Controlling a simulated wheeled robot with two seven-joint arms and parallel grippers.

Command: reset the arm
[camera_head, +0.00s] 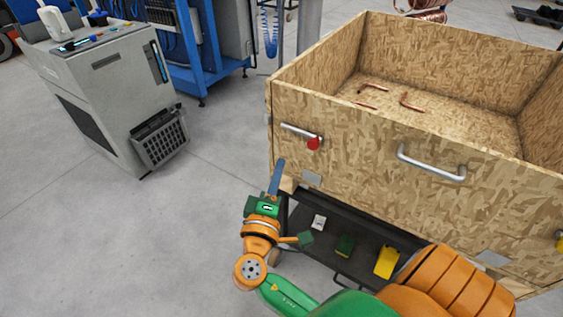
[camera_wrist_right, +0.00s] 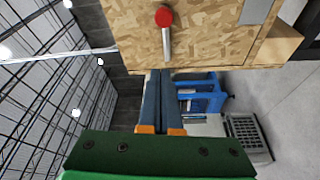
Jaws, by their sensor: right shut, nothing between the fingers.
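My right gripper (camera_head: 277,176) is raised at the near left corner of the wooden box, beside its front wall, with its blue fingers pointing up. In the right wrist view the two fingers (camera_wrist_right: 159,98) lie close together with nothing between them. The wooden box (camera_head: 350,135) is made of chipboard and open at the top. Several copper tubes (camera_head: 410,102) lie on its floor. My left gripper shows in neither view.
The box front has a metal handle (camera_head: 432,166) and a second one with a red knob (camera_head: 314,143). A dark shelf (camera_head: 325,262) below holds small items. A grey machine cabinet (camera_head: 115,95) stands at left. The floor between cabinet and box is clear.

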